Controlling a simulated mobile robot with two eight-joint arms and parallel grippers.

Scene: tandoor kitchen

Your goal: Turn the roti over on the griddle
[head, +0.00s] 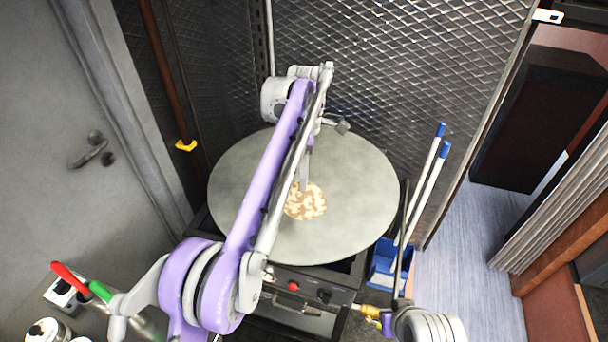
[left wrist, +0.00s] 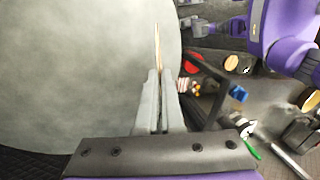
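The roti (head: 305,202), pale with brown blotches, shows its face in the head view over the middle of the round grey griddle (head: 355,180). In the left wrist view the roti (left wrist: 157,45) is seen edge-on as a thin tan strip standing out from my left fingertips. My left gripper (head: 304,180) reaches down from above, its fingers closed together on the roti's edge; the fingers (left wrist: 158,78) also show in the left wrist view. The roti looks tilted up on edge; whether its lower edge touches the griddle (left wrist: 80,70) I cannot tell.
Mesh walls (head: 400,60) stand close behind the griddle. A blue bin (head: 384,278) and white rods with blue tips (head: 430,185) are at its right. Red-handled (head: 70,278) and green-handled (head: 100,291) tools lie at the lower left. A control panel (head: 310,288) is in front.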

